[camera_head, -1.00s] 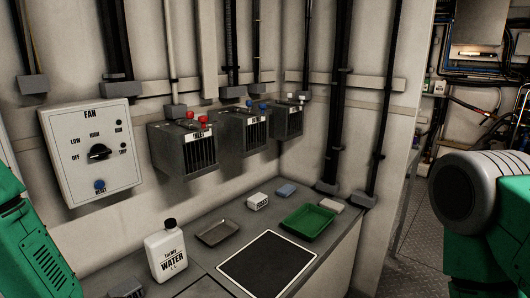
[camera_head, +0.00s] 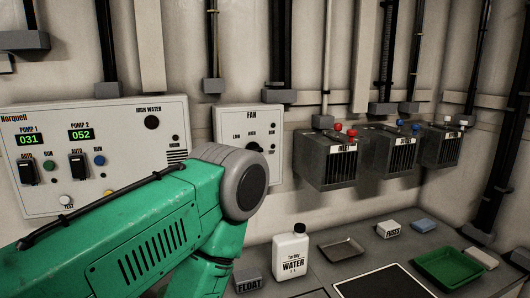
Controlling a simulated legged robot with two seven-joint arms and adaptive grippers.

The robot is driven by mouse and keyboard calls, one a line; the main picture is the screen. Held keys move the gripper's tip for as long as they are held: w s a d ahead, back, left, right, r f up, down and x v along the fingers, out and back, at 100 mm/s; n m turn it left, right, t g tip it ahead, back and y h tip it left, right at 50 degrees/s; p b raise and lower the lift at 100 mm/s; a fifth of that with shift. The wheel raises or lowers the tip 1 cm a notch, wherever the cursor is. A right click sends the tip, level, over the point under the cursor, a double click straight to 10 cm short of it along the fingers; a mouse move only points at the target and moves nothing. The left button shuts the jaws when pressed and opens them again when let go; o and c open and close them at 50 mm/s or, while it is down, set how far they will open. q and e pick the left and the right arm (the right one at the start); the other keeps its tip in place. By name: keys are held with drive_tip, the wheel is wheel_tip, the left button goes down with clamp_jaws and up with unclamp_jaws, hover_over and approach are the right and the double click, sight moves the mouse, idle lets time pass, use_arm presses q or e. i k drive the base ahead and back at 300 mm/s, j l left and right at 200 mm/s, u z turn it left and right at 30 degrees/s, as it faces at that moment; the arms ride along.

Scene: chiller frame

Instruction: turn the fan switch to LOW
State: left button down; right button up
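The fan box (camera_head: 240,122) is a pale panel labelled FAN on the back wall, near the middle of the view. Its dark rotary switch (camera_head: 253,147) shows just above the grey end cap of my green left arm, which hides the lower part of the box, including the OFF mark and the reset button. The LOW mark shows at the switch's upper left. I cannot tell which mark the switch points at. My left arm crosses from the lower left in front of the panels, but its gripper is out of view. My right gripper is not in view.
A pump panel (camera_head: 100,115) with two displays hangs left of the fan box. Grey vented boxes (camera_head: 325,160) hang to the right. The counter holds a white water bottle (camera_head: 291,255), a FLOAT block (camera_head: 248,281), a grey tray (camera_head: 340,249) and a green tray (camera_head: 449,268).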

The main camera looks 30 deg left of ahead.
sight(254, 147)
drive_tip(key=u, duration=1.05)
